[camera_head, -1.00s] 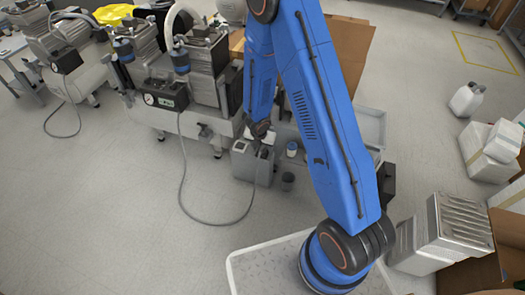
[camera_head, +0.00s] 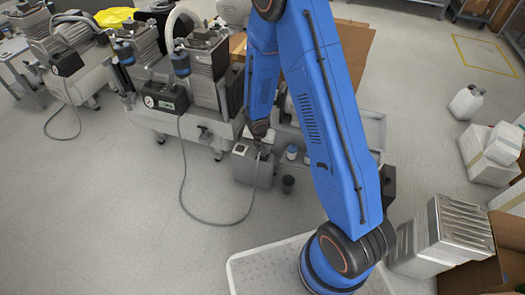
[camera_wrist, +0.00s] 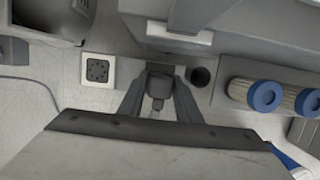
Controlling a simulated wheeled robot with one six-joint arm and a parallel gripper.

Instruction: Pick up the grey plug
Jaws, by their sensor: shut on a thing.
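The grey plug (camera_wrist: 158,88) shows in the wrist view between the two dark fingers of my gripper (camera_wrist: 160,80). My gripper is shut on it, and the fingers hide part of its sides. In the head view my gripper (camera_head: 262,138) is just above the grey box (camera_head: 252,170). A grey cable (camera_head: 183,180) loops over the floor from the compressor and rises in front of this box toward my gripper. The plug is too small to make out clearly in the head view. I cannot tell whether it touches the box.
A white-framed socket (camera_wrist: 97,68) lies left of the plug. The compressor with a gauge (camera_head: 165,98) stands behind to the left. The floor at front left is clear except for cable.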

